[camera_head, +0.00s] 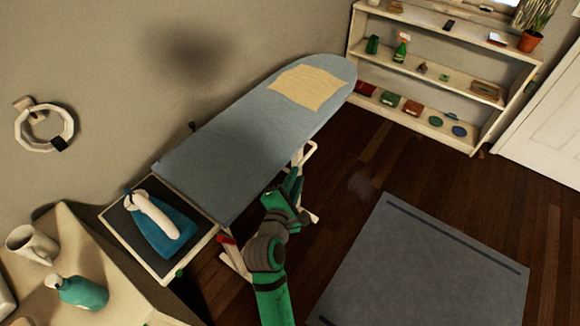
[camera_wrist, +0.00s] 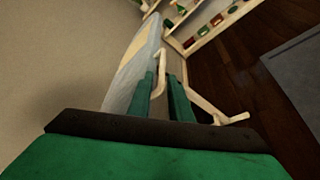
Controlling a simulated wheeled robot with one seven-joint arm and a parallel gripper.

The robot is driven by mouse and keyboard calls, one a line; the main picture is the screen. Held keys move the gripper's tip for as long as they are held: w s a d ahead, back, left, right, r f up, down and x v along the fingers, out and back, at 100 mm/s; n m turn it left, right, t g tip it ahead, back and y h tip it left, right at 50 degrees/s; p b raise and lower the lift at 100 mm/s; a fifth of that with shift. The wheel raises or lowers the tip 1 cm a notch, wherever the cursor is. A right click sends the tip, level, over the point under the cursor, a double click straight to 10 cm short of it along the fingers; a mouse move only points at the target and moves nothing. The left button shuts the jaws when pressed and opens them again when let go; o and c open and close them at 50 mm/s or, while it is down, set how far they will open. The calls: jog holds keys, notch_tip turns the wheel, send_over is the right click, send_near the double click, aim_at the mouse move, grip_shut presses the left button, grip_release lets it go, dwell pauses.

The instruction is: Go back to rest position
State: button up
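My green arm reaches up from the bottom of the head view. My gripper (camera_head: 294,183) is beside the right edge of the ironing board (camera_head: 235,135), over its white legs. In the wrist view, the two green fingers of my gripper (camera_wrist: 165,88) stand a little apart with nothing held between them. The white leg frame (camera_wrist: 212,108) shows behind and beside the fingers. A cream folded cloth (camera_head: 309,87) lies flat on the far end of the board.
A blue and white iron (camera_head: 162,226) rests on the board's near tray. A mug (camera_head: 32,245) and a teal bottle (camera_head: 80,292) stand lower left. A shelf (camera_head: 429,70) stands at the back. A grey rug (camera_head: 425,265) covers the open floor at right.

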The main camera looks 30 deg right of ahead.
jog(key=s+a+f+m+t+y, duration=0.2)
jog(key=s+a+f+m+y, duration=0.15)
jog(key=s+a+f, duration=0.45)
jog(key=s+a+f+m+t+y, duration=0.1)
jog(key=s+a+f+m+y, duration=0.2)
jog(key=s+a, duration=0.5)
jog(key=s+a+r+m+y, duration=0.2)
jog(key=s+a+m, duration=0.2)
jog(key=s, duration=0.4)
jog(key=s+a+r+m+t+y, duration=0.1)
jog(key=s+a+m, duration=0.3)
jog(key=s, duration=0.4)
jog(key=shift+s+a+r+m+y, duration=0.35)
jog(key=shift+r+m+y, duration=0.25)
jog(key=shift+r, duration=0.2)
